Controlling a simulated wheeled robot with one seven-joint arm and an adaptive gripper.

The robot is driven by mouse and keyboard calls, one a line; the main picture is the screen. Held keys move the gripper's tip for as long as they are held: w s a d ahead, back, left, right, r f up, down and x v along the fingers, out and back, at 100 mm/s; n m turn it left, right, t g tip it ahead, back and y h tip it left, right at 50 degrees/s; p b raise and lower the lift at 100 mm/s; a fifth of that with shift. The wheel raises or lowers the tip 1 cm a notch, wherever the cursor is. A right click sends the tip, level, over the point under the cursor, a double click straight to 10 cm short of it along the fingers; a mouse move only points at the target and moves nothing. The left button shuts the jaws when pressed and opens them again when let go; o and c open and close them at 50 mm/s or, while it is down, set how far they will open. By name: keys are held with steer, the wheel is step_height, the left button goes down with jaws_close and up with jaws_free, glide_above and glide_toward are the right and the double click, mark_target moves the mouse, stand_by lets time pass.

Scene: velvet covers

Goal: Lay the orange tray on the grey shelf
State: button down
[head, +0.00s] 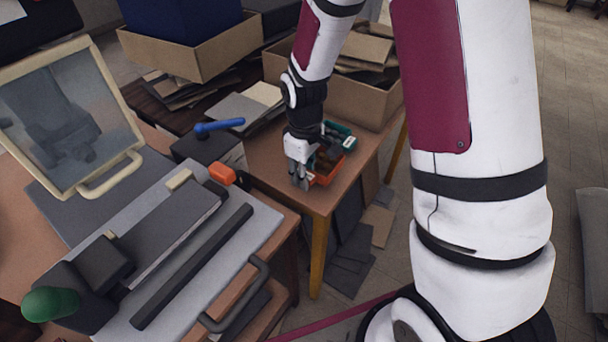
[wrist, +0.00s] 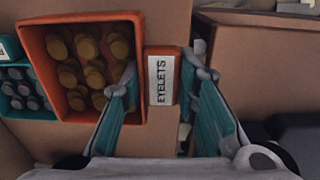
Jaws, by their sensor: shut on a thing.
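The orange tray (head: 324,180) is at the front of the small wooden table, beside my gripper (head: 300,181). In the wrist view the orange tray (wrist: 85,20) holds several round brass pieces and has a front tab labelled "EYELETS" (wrist: 161,80). My gripper (wrist: 165,80) is shut on this labelled front, one finger inside the tray and the other outside. In the head view my gripper hides part of the tray. I cannot tell whether the tray still touches the table. I cannot make out a grey shelf for certain in either view.
A teal tray (head: 340,130) with grey pieces stands close beside the orange one on the wooden table (head: 318,200). Cardboard boxes (head: 372,98) stand behind.

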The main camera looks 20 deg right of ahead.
steer(key=shift+w+d+f, duration=0.1)
steer(key=shift+w+d, duration=0.1)
steer(key=shift+w, duration=0.45)
steer(key=shift+w+d+f, duration=0.1)
steer(key=shift+w+d, duration=0.1)
steer(key=shift+w, duration=0.4)
steer(key=shift+f+b, duration=0.4)
steer(key=shift+f, duration=1.3)
steer(key=shift+f, duration=0.15)
steer(key=c, duration=1.2)
jaws_free()
steer(key=shift+c, duration=0.2)
step_height(320, 180, up, 12)
steer(key=p, duration=0.2)
steer(key=shift+r, duration=0.2)
